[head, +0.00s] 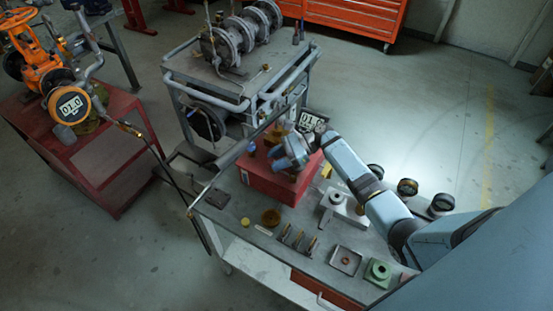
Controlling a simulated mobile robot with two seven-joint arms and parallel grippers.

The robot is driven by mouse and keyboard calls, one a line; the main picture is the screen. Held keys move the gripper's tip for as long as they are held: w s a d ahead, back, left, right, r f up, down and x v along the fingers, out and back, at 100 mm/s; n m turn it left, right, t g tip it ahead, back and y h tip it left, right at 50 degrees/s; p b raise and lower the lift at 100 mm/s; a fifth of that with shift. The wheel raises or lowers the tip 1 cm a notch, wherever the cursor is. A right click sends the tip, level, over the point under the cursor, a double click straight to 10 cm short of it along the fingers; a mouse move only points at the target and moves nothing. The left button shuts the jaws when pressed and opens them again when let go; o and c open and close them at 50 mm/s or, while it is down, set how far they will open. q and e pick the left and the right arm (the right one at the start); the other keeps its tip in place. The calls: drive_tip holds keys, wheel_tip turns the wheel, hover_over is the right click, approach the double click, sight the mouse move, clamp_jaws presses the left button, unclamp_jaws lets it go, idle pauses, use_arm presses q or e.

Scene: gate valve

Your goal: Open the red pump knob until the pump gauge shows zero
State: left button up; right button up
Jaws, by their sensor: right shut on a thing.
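The red pump box (262,178) stands on the grey workbench cart in the middle of the head view. Its white digital gauge (309,121) faces me at the top; the digits read 01 and the last digit is partly covered by my arm. My right gripper (284,153) is over the pump box, just below the gauge, with its arm coming in from the right. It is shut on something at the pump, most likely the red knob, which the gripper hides. My left gripper is not in view.
An orange valve with its own gauge (73,107) reading 01.0 stands on a red stand at the left. A grey cart with flanged pipework (226,45) is behind the pump. Small parts, a square tray (345,260) and a green fitting (378,272) lie on the near bench.

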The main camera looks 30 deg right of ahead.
drive_tip(key=o, duration=0.9)
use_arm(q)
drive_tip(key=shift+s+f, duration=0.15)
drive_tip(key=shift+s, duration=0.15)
use_arm(e)
drive_tip(key=shift+d, duration=0.1)
use_arm(q)
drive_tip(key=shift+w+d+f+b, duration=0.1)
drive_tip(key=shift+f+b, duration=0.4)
drive_tip(key=shift+b, duration=0.1)
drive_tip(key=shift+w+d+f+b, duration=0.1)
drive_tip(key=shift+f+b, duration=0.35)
drive_tip(key=shift+b, duration=0.1)
use_arm(e)
drive_tip(key=shift+v, duration=6.8)
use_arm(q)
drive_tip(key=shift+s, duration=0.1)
